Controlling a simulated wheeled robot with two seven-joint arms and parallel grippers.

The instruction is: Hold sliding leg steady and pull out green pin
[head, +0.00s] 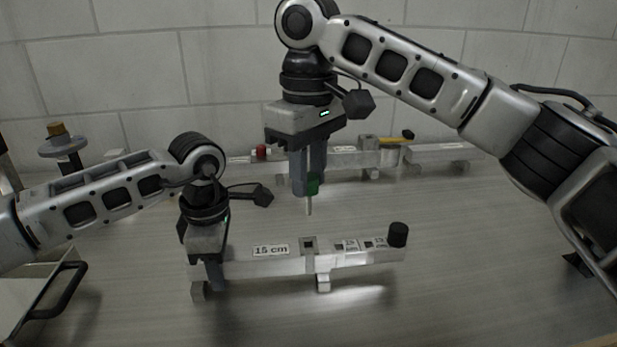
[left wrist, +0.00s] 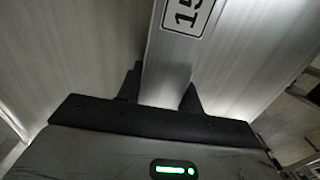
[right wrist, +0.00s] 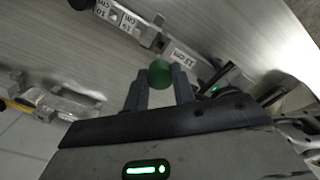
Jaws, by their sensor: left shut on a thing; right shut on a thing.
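The near aluminium trailer with its sliding leg (head: 322,282) lies across the table, marked "15 cm", with a black knob (head: 397,235) at its right end. My left gripper (head: 215,275) is shut on the left end of its beam (head: 265,267); the beam also shows between the fingers in the left wrist view (left wrist: 175,65). My right gripper (head: 311,180) is shut on the green pin (head: 313,187) and holds it in the air above and behind the beam. The pin's metal shank points down, clear of the trailer. Its green head shows between the fingertips in the right wrist view (right wrist: 160,74).
A second trailer (head: 345,160) with a red knob (head: 262,151) and a yellow-black part (head: 398,139) stands behind. A cart with a black handle (head: 60,292) is at left. The table front and right are clear.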

